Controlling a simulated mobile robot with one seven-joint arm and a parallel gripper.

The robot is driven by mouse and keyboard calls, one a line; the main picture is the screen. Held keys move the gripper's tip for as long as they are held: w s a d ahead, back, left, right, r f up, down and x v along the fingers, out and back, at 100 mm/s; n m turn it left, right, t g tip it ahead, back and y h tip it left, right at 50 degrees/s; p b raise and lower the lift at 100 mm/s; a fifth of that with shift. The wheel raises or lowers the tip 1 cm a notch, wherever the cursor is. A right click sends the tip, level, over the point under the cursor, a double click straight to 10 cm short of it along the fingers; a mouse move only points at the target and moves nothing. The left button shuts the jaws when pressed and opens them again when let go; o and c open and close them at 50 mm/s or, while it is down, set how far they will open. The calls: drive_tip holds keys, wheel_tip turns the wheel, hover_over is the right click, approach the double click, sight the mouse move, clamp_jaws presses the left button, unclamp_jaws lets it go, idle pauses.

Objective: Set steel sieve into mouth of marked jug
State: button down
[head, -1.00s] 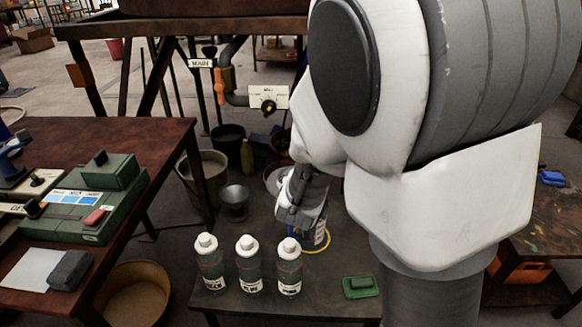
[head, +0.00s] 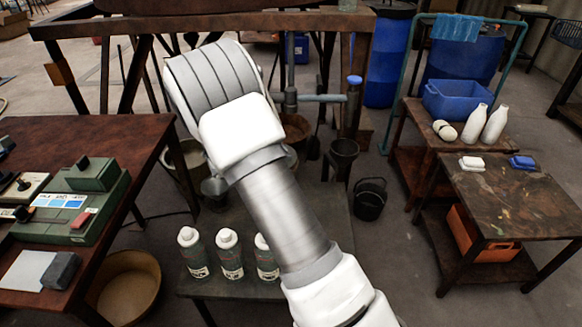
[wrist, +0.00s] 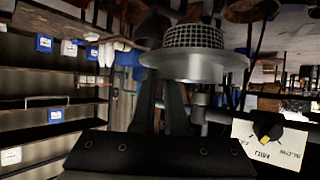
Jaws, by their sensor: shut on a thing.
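The steel sieve (wrist: 195,62) shows in the wrist view, with a wide flat metal rim and a mesh bowl above it. My gripper (wrist: 161,92) is shut on the sieve, its dark fingers at the near edge of the rim. In the head view my arm hides my gripper and the sieve. I cannot make out the marked jug in the current views. My arm covers much of the low middle table (head: 335,222) in the head view.
Several capped bottles (head: 229,254) stand at the table's front. A grey metal cup (head: 214,187) is partly hidden behind my arm. A black bucket (head: 370,199) stands on the floor right of the table.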

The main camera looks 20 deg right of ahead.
wheel_tip(320, 180, down, 13)
drive_tip(key=s+d+m+g+h+b, duration=0.1)
drive_tip(key=s+d+m+g+b, duration=0.1)
drive_tip(key=m+g+b, duration=0.1)
drive_tip(key=shift+f+m+g, duration=0.2)
drive_tip(key=shift+m+g, duration=0.2)
idle(0.3)
drive_tip(key=shift+f+b, duration=0.35)
drive_tip(key=shift+f, duration=0.95)
idle(2.3)
drive_tip(key=c, duration=0.9)
unclamp_jaws()
drive_tip(key=shift+o, duration=0.2)
drive_tip(key=p+v, duration=0.3)
drive_tip(key=v, duration=0.9)
drive_tip(key=shift+a, duration=0.15)
